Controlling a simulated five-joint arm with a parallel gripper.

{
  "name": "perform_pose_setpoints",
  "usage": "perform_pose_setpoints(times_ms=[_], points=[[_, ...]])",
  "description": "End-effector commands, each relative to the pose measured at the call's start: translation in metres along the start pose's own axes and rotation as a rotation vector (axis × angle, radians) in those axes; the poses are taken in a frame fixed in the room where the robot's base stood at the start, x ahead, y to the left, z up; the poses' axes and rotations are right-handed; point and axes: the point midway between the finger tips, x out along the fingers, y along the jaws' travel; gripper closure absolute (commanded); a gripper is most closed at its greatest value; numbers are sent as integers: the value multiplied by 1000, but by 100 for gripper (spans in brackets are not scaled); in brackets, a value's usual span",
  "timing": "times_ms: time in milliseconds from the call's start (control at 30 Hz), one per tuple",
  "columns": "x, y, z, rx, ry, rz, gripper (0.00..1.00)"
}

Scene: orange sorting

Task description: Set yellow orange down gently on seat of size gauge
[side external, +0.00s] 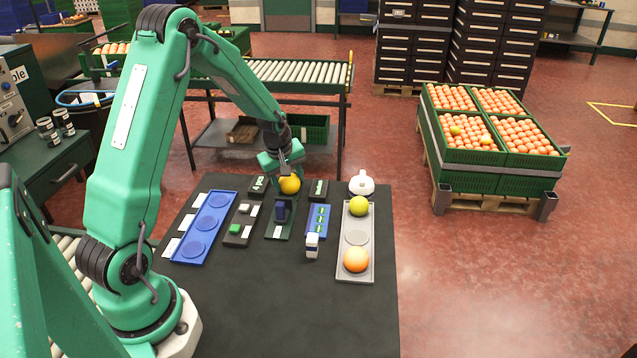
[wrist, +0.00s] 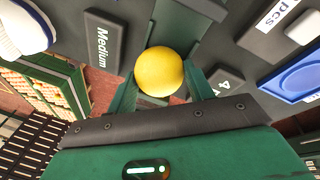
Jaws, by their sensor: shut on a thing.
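The yellow orange (side external: 290,185) is held between the fingers of my gripper (side external: 286,172), at the far side of the dark table. In the wrist view the yellow orange (wrist: 159,70) sits between the two green fingers of my gripper (wrist: 160,88), which are shut on it. The size gauge appears to be the dark green stand (side external: 279,230) with a dark blue upright piece, just in front of the orange. Its green surface (wrist: 178,38) shows beyond the orange in the wrist view. I cannot tell whether the orange touches the seat, which is hidden.
A grey tray (side external: 358,222) on the right holds a yellow-green fruit (side external: 359,206) and an orange one (side external: 356,259). An empty blue tray (side external: 204,228) lies left. Dark label blocks (side external: 318,189) flank the orange. A white rounded object (side external: 361,183) stands at the back right.

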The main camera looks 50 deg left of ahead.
Motion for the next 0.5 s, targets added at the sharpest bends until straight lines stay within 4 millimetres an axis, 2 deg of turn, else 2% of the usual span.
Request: perform_pose_setpoints(times_ms=[67,100,200,500], points=[[0,0,0,0,0,0,73],[0,0,0,0,0,0,42],[0,0,0,0,1,1,23],[-1,4,-2,1,6,9,23]])
